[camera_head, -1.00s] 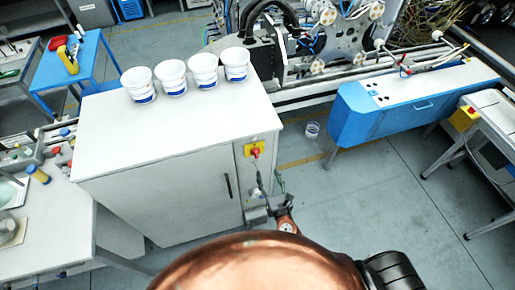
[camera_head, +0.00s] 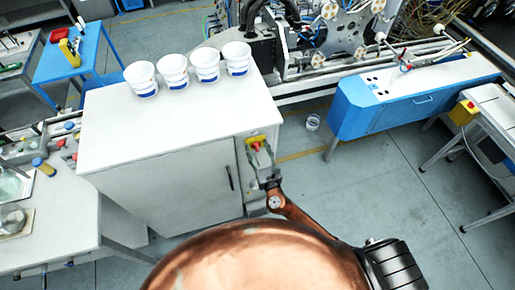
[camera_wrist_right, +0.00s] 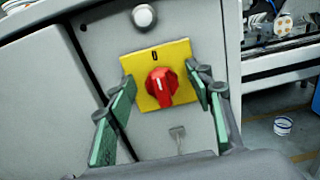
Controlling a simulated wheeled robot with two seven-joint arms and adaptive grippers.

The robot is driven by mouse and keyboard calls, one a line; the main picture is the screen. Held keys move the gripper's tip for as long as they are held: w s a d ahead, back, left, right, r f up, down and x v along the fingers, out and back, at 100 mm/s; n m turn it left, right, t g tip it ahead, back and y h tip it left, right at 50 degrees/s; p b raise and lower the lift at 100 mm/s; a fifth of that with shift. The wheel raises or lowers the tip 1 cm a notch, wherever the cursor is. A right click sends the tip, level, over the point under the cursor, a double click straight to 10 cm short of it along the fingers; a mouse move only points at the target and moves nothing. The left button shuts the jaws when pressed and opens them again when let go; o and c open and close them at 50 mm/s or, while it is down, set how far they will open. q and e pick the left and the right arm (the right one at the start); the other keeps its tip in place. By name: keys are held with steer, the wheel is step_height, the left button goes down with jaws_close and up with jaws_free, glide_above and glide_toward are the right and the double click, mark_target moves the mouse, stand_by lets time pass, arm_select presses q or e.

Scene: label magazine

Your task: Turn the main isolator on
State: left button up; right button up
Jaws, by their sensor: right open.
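The main isolator is a red rotary knob (camera_wrist_right: 161,86) on a yellow plate (camera_wrist_right: 177,55). A "0" is printed at the plate's top, and the knob's grip bar looks roughly upright. In the head view, the yellow plate (camera_head: 250,142) is on the cabinet's narrow front panel, partly covered by my right gripper (camera_head: 262,160). In the wrist view my right gripper (camera_wrist_right: 162,82) is open, its green-padded fingers left and right of the knob, with gaps on both sides. My left gripper is not in view.
The cabinet (camera_head: 165,195) carries several white cups (camera_head: 173,72) on top. A round white button (camera_wrist_right: 144,15) sits above the plate, and a small keyhole-like fitting (camera_wrist_right: 178,135) below.

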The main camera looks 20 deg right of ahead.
steer(key=shift+c, duration=0.5)
steer(key=c, duration=1.1)
steer(key=shift+o, duration=0.2)
